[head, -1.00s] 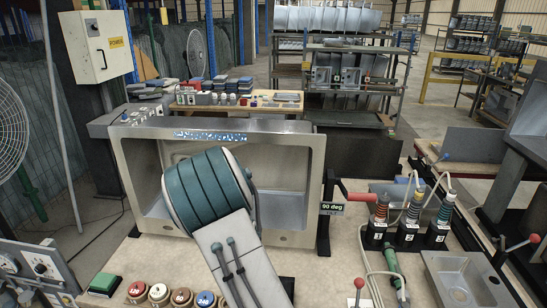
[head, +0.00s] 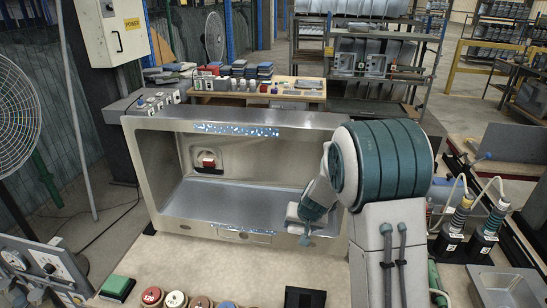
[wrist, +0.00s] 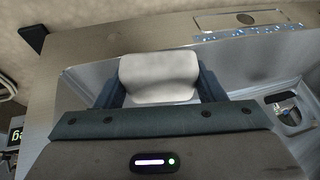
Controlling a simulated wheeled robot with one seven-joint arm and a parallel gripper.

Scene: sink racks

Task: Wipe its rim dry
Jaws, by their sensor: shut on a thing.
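A steel sink (head: 160,185) stands on its side on the bench, its bowl opening facing me. Blue-white wet flecks lie along its upper rim (head: 225,130) and in a shorter strip on its lower rim (head: 245,231). The wrist view shows one flecked strip on the rim (wrist: 262,33). My gripper (head: 307,222) is at the sink's lower right, close to the lower rim. It is shut on a pale grey-white cloth pad (wrist: 160,76), held between dark fingers. I cannot tell whether the pad touches the rim. My arm hides the sink's right side.
A red item (head: 208,161) shows at the drain opening in the bowl's back wall. Coloured round buttons (head: 175,299) and a green block (head: 117,287) line the bench front. Cabled tool holders (head: 483,240) stand at right. A fan (head: 15,115) is at left.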

